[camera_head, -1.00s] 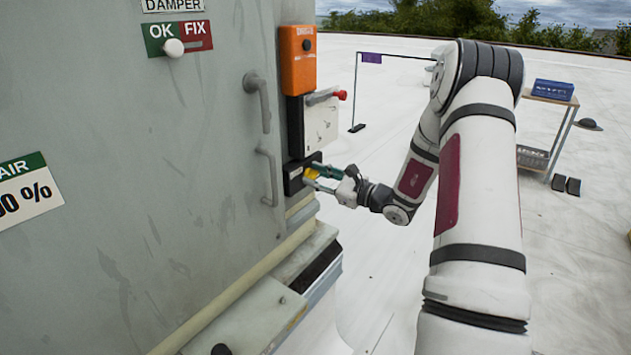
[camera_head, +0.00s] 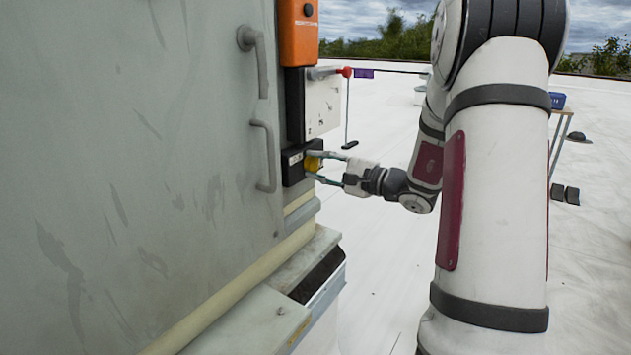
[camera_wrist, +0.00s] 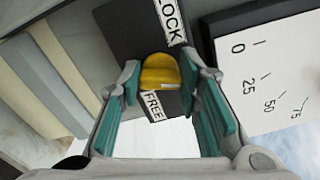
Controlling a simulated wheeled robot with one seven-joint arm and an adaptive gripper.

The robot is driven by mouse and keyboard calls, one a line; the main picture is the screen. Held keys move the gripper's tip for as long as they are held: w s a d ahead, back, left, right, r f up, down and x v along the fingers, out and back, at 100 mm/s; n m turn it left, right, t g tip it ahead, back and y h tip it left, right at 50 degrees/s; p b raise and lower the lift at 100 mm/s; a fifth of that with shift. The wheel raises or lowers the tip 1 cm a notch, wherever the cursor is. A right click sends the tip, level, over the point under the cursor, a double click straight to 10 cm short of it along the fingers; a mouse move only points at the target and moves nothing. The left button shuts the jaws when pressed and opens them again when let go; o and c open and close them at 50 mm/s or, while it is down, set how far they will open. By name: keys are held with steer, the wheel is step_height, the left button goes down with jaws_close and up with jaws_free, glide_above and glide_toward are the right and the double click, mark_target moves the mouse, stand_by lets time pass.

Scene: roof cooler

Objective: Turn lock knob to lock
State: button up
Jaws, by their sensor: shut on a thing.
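The yellow lock knob (camera_head: 313,163) sits on a small black plate (camera_head: 291,168) on the side of the grey cabinet. In the wrist view the knob (camera_wrist: 160,72) lies between the teal finger pads, with a LOCK label (camera_wrist: 170,20) and a FREE label (camera_wrist: 155,106) on the black plate. My gripper (camera_head: 316,166) is shut on the knob, one finger on each side of it. It also shows in the wrist view (camera_wrist: 162,80). The fingers partly hide the knob's sides, and I cannot tell exactly where the knob points.
A white scale plate (camera_head: 322,105) with a red-tipped lever (camera_head: 345,72) is just above the knob. An orange box (camera_head: 298,32) is higher up. Two grey handles (camera_head: 266,155) stick out at the left.

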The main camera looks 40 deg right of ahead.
steer(key=n+b, duration=0.1)
steer(key=b, duration=0.1)
steer(key=n+b, duration=0.1)
steer(key=b, duration=0.1)
steer(key=shift+f+b, duration=0.3)
steer(key=shift+f, duration=0.05)
steer(key=shift+n+b, duration=0.7)
steer(key=shift+b, duration=0.35)
steer(key=shift+r+n+b, duration=0.15)
steer(key=shift+n+b, duration=0.15)
steer(key=shift+b, duration=0.1)
steer(key=o, duration=1.1)
steer(key=shift+o, duration=0.2)
steer(key=v, duration=1.2)
steer(key=shift+r, duration=0.1)
